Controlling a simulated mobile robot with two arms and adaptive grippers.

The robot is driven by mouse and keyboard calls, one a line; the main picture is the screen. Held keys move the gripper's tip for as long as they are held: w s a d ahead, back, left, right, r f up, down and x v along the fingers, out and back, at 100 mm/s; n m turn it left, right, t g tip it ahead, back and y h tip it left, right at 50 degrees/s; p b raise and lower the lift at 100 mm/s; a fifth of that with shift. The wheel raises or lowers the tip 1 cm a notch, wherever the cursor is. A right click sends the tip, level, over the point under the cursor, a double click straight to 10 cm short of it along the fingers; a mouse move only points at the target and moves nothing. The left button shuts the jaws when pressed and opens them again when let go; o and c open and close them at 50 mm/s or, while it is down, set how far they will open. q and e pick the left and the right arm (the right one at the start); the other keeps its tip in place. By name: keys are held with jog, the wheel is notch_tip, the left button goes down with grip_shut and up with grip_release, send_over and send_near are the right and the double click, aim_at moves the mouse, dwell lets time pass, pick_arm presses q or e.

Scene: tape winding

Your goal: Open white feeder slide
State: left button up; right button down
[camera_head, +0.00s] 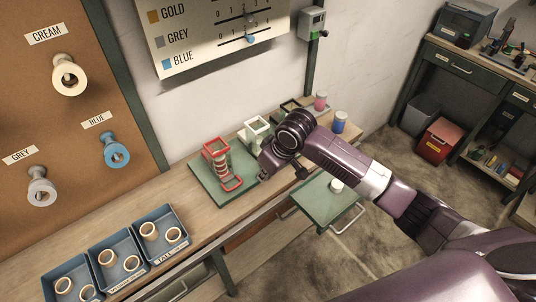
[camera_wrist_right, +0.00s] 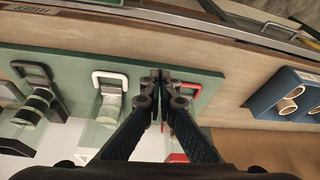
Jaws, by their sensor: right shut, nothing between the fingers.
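The white feeder (camera_head: 257,130) stands on a green board (camera_head: 205,188) on the bench, between a red feeder (camera_head: 215,150) and a black feeder (camera_head: 290,106). Its white slide handle (camera_wrist_right: 110,75) shows in the right wrist view, over the green board. My right gripper (camera_wrist_right: 163,74) is shut and empty. It is just right of the white handle in that view, apart from it, and left of the red handle (camera_wrist_right: 178,157). In the head view my right wrist hides part of the board and the white handle. My left gripper is not in view.
A green drawer (camera_head: 325,203) with a white piece (camera_head: 336,185) sticks out below my right arm. Blue trays (camera_head: 118,262) with rings stand at the bench's left. A pink spool (camera_head: 320,101) and a blue spool (camera_head: 340,122) stand at the far end.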

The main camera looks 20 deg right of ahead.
jog(key=w+d+r+m, duration=0.1)
jog(key=w+d+r, duration=0.4)
jog(key=w+d, duration=0.15)
jog(key=shift+h, duration=0.4)
jog(key=x, duration=0.5)
jog(key=p+x, duration=0.1)
jog(key=x, duration=0.4)
jog(key=shift+a, duration=0.25)
jog(key=shift+p, duration=0.35)
